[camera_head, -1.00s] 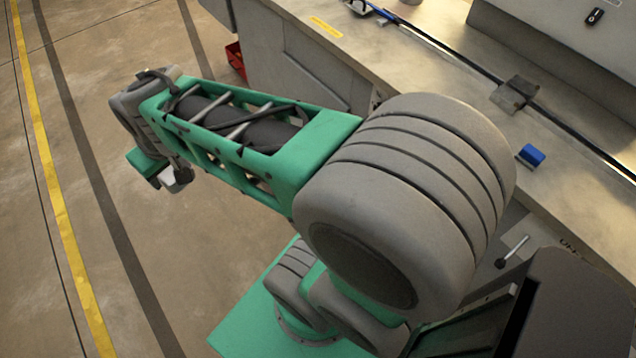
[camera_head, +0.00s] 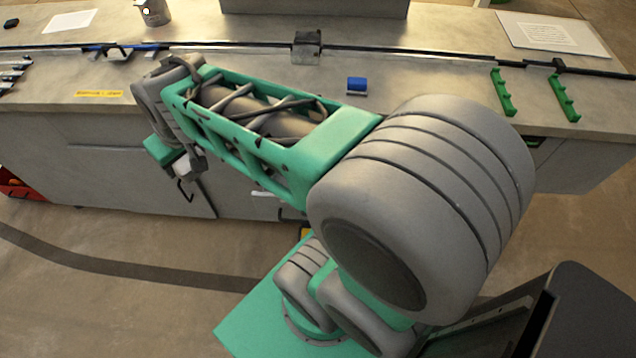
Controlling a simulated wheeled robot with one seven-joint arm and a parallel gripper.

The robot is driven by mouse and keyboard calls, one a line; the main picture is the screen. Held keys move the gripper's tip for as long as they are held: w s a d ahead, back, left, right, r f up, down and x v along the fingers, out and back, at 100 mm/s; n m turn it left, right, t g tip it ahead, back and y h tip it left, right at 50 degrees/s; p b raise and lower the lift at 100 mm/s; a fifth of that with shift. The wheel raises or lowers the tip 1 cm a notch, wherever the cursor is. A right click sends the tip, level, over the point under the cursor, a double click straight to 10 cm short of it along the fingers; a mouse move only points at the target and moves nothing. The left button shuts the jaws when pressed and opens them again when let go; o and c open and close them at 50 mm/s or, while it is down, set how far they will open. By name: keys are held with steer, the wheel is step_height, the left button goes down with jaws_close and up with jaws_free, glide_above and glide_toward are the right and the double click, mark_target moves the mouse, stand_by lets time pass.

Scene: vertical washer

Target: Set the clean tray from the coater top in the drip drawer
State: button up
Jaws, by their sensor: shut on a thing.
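My gripper (camera_head: 186,165) hangs at the far end of my green and grey arm, in front of the cabinet front and below the worktop edge. It is small and partly hidden by my wrist. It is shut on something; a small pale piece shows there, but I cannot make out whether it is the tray. No tray can be clearly identified elsewhere. I cannot tell which part of the cabinet is the drip drawer, and no clearly open drawer shows.
The long worktop (camera_head: 430,88) holds a dark rail with a grey block (camera_head: 306,47), a blue block (camera_head: 357,86), two green racks (camera_head: 503,92), a paper sheet (camera_head: 550,35) and a grey cup (camera_head: 153,12). A red bin (camera_head: 18,188) stands at far left. The floor before the cabinet (camera_head: 110,225) is clear.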

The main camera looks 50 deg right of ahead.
steer(key=w+d+f+n+y+b, duration=0.1)
steer(key=w+d+f+n+b, duration=0.15)
steer(key=d+b, duration=0.35)
steer(key=w+d+f+n+b, duration=0.1)
steer(key=d+f+b, duration=0.3)
steer(key=d+b, duration=0.15)
steer(key=s+d+f+n+g+y+b, duration=0.1)
steer(key=s+d+f+n+b, duration=0.2)
steer(key=d, duration=0.5)
steer(key=s+d+f+n+y+b, duration=0.1)
steer(key=s+d+b, duration=0.35)
steer(key=d, duration=0.35)
steer(key=f+b, duration=0.9)
steer(key=f, duration=1.3)
steer(key=shift+s+b, duration=0.2)
steer(key=shift+b, duration=0.1)
step_height(320, 180, down, 6)
steer(key=shift+r+b, duration=0.1)
steer(key=shift+b, duration=0.8)
steer(key=shift+f, duration=0.2)
steer(key=o, duration=1.4)
steer(key=shift+o, duration=0.2)
